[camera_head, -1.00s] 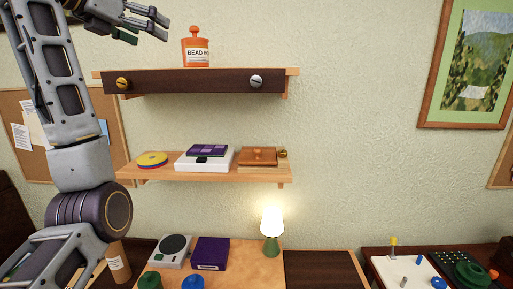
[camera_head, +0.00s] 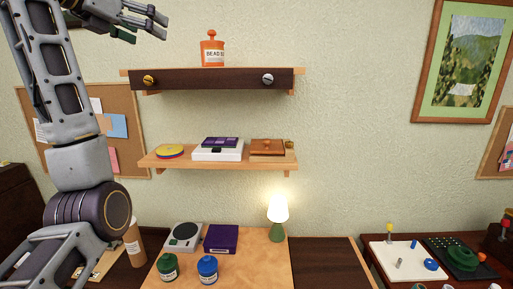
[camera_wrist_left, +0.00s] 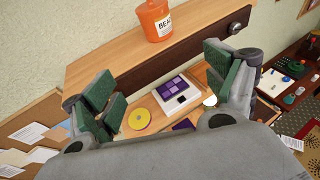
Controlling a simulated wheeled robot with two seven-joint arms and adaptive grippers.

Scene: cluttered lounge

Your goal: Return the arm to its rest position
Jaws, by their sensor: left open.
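My left arm rises along the left side of the head view. My left gripper (camera_head: 142,20) is at the top left, beside and a little above the orange bead container (camera_head: 213,54), and it is open and empty. In the left wrist view its green-padded fingers (camera_wrist_left: 165,88) are spread wide with nothing between the pads. The orange container (camera_wrist_left: 156,20) stands upright on the upper shelf, apart from the fingers. My right gripper is not in view.
The dark-fronted upper shelf (camera_head: 205,79) is close to my gripper. A lower shelf (camera_head: 220,164) holds colored discs, a white-and-purple box and a brown box. Below, a desk (camera_head: 215,265) holds a scale, jars and a lit lamp (camera_head: 278,213). The wall at center right is clear.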

